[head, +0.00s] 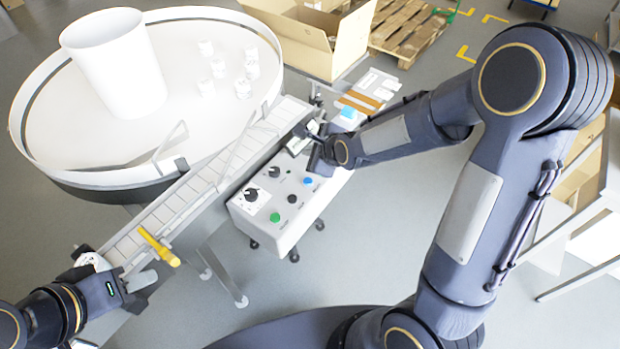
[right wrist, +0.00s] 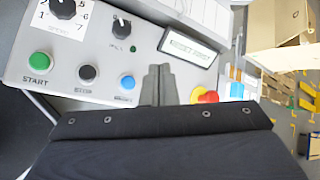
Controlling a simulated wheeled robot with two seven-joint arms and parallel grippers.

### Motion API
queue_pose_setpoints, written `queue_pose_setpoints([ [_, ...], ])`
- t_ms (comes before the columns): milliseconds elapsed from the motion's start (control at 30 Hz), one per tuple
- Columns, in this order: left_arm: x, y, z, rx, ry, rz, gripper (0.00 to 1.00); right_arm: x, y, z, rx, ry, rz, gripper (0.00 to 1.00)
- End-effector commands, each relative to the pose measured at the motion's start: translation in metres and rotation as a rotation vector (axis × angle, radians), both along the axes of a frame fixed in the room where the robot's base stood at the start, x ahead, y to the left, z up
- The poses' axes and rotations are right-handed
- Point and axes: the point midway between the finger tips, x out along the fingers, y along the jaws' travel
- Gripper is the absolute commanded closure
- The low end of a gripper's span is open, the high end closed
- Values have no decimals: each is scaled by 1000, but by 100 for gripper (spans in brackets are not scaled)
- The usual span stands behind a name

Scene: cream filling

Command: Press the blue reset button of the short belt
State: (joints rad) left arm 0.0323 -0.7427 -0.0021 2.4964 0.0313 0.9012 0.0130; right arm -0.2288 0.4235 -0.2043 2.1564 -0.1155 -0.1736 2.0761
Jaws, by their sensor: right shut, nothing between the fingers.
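The blue button (head: 308,180) is on the sloped front of a white control box (head: 290,222), right of a black button and a green START button. It also shows in the right wrist view (right wrist: 127,82), uncovered. My right gripper (right wrist: 158,80) is shut and empty, its fingertips just right of the blue button in that view and apart from it. In the head view my right gripper (head: 308,131) is over the far part of the box, near the display. My left gripper (head: 140,280) is at the near end of the belt; its jaw opening is unclear.
A red button (right wrist: 205,96) and a display (right wrist: 188,48) lie close to my right fingers. Dark knobs (head: 274,172) stand on the box. A segmented belt (head: 190,190) runs beside a round white table (head: 60,120). A yellow lever (head: 158,247) stands near my left gripper.

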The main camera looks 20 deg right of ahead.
Motion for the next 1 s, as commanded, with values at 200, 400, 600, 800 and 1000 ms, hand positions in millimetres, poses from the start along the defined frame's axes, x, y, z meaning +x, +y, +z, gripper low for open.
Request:
queue_pose_setpoints([
  [200,0,0,-1,0,0,0,64,0,0,-1,0,1,1,100],
  [400,0,0,-10,0,0,0,64,-1,0,-14,-2,2,1,100],
  [600,0,0,-28,0,0,0,64,-1,0,-39,-3,3,3,100],
  [800,0,0,-49,0,0,0,64,-1,0,-69,-3,3,3,100],
  [1000,0,0,-70,0,0,0,64,0,-1,-88,-1,0,0,100],
])
